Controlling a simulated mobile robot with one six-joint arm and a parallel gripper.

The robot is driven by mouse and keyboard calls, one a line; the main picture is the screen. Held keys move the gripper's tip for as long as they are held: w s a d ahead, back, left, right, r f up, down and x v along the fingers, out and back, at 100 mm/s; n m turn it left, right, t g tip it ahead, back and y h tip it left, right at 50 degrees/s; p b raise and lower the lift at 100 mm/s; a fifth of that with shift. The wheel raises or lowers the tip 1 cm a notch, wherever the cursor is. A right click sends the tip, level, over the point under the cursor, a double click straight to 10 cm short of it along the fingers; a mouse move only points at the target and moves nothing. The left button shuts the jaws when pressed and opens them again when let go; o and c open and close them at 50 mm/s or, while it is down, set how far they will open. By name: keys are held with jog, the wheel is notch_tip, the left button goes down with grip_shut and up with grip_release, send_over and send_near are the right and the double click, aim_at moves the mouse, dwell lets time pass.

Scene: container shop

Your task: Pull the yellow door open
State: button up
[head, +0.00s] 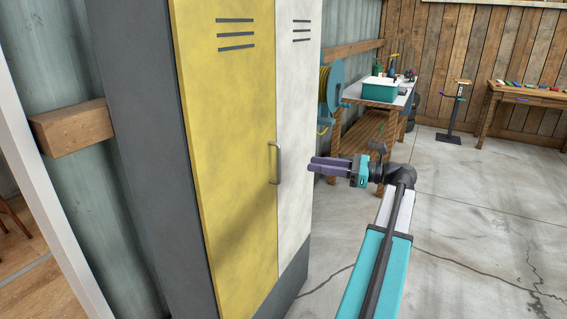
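The yellow door (226,110) is the left door of a tall dark grey locker and looks shut, flush with the white door (296,120) beside it. A grey vertical bar handle (279,163) sits at the yellow door's right edge, about halfway up in view. My gripper (312,165) is to the right of the handle, in front of the white door's right edge in the picture, and apart from the handle. Its purple fingers point left and hold nothing that I can see. The gap between them is too small to judge.
A wooden block (72,131) juts from the corrugated wall left of the locker. Behind my arm stand a workbench (372,127) with a teal bin (380,90) and a teal hose reel (331,88). The concrete floor (480,230) on the right is clear.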

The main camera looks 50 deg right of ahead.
jog(key=x, duration=1.1)
jog(key=shift+s, duration=0.15)
